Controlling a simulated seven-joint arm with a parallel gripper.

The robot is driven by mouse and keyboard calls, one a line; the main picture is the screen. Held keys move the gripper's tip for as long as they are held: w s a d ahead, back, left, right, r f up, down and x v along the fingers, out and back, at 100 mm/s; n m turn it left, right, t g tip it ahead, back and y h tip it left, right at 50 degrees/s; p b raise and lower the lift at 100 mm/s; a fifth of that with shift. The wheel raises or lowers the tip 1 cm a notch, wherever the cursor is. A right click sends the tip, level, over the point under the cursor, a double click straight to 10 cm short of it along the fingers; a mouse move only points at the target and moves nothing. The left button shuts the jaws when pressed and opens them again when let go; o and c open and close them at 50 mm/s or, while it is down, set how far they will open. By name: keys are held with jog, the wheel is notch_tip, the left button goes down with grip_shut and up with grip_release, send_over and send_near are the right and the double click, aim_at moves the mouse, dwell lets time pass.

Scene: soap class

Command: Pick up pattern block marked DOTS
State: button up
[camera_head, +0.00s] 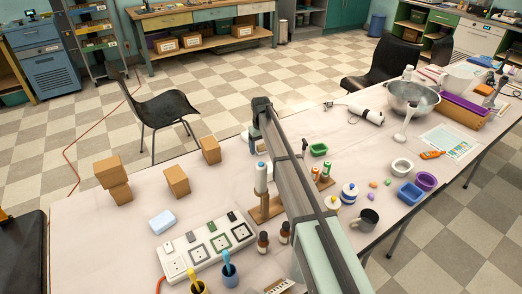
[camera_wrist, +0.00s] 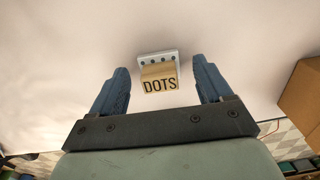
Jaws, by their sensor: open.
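The pattern block marked DOTS (camera_wrist: 158,78) is a small tan block with black lettering on its front face. A pale strip with a row of dark dots shows along its top. In the wrist view it sits on the pale tabletop, framed between the two blue-grey fingers of my gripper (camera_wrist: 160,68). The fingers are wide apart, with a clear gap on each side of the block. I see no contact, and I cannot tell the height left between fingertips and block. In the head view I cannot make out the block; my arm crosses the middle of the table.
A cardboard box (camera_wrist: 302,98) stands right of the gripper in the wrist view.

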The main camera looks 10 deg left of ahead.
jog(key=shift+f, duration=0.2)
jog(key=c, duration=1.1)
jog(key=shift+c, duration=0.2)
